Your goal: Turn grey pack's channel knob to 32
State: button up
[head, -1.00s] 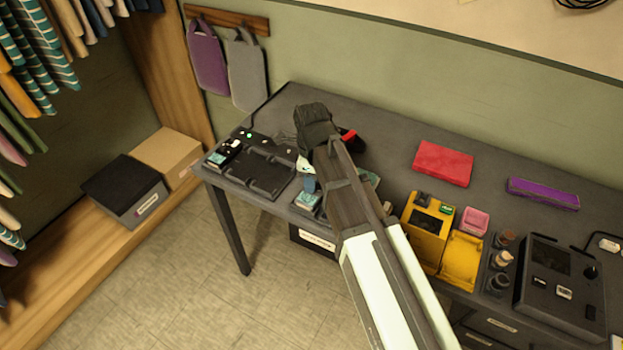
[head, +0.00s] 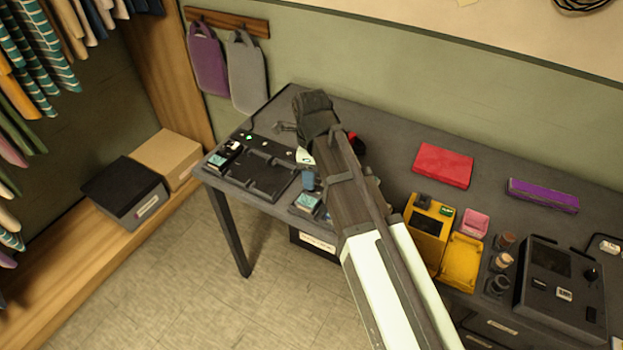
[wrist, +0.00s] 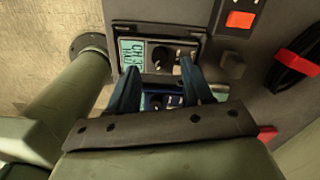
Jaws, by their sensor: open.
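A grey-framed pack (wrist: 163,47) lies at the top middle of the wrist view. Its teal display (wrist: 132,55) shows CH and digits starting with what looks like 3; the rest is unclear. Its round black channel knob (wrist: 163,57) sits beside the display. My gripper (wrist: 159,70) is open, its two blue fingers apart and pointing toward the knob, one on each side; I cannot tell any contact. A blue pack (wrist: 158,101) shows between the fingers, nearer my palm. In the head view a pack with a teal screen (head: 307,203) lies at the desk's front edge, beside a blue finger (head: 308,180).
A red box (head: 443,164), yellow case (head: 428,226) and purple box (head: 543,195) are on the right.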

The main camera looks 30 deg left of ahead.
notch_tip(320, 180, up, 10)
jog(key=shift+r, duration=0.15)
dwell(0.4)
dwell(0.4)
